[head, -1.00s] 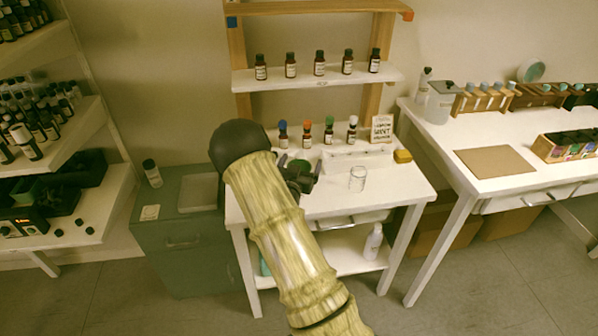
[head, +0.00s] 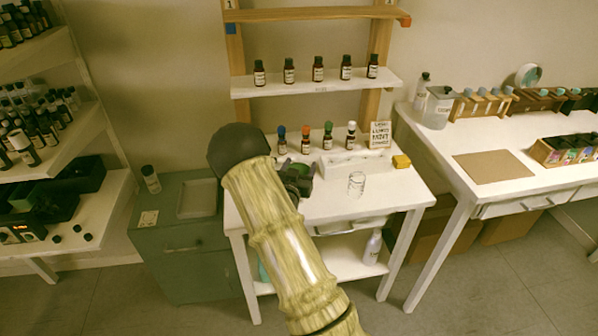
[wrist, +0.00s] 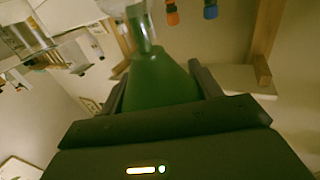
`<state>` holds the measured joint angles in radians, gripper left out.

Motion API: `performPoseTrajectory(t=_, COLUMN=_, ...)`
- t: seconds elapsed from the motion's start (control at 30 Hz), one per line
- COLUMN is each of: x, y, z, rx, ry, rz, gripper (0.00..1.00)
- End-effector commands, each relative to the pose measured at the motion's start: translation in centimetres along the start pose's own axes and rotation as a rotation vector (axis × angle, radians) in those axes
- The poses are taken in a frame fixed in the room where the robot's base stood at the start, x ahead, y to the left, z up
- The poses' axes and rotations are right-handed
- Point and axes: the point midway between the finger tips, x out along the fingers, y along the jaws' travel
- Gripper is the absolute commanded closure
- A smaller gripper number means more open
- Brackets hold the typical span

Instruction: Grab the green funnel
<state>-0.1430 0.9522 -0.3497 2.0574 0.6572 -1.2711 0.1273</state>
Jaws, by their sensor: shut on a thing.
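The green funnel (wrist: 158,80) fills the middle of the wrist view, with its wide part between the two fingers. A clear, glassy piece shows at its narrow end, where I cannot tell the exact relation. My gripper (wrist: 160,92) is shut on the funnel, one finger on each side. In the head view my gripper (head: 298,182) is over the left part of the small white table (head: 400,190). Only a little of the green funnel shows there (head: 297,168); my arm and gripper hide the rest.
Several dropper bottles with coloured caps (head: 328,137) stand just behind my gripper. A clear glass beaker (head: 356,184) stands to its right, near a white rack (head: 352,163) and a yellow block (head: 401,161). A shelf of brown bottles (head: 318,70) is above. The table's front right is clear.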

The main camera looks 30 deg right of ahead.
Motion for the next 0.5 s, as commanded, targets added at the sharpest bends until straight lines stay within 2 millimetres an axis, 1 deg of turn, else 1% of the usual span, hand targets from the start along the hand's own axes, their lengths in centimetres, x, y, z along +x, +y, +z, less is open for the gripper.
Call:
performPoseTrajectory(t=0.17, x=0.0, y=0.0, z=-2.7, rx=0.004, ry=0.004, rz=0.001, gripper=0.58)
performPoseTrajectory(t=0.4, x=-0.1, y=0.0, z=-7.0, rx=0.004, ry=0.003, rz=-0.001, gripper=0.58)
performPoseTrajectory(t=0.5, x=0.0, y=0.0, z=-8.3, rx=0.002, ry=0.002, rz=-0.001, gripper=0.58)
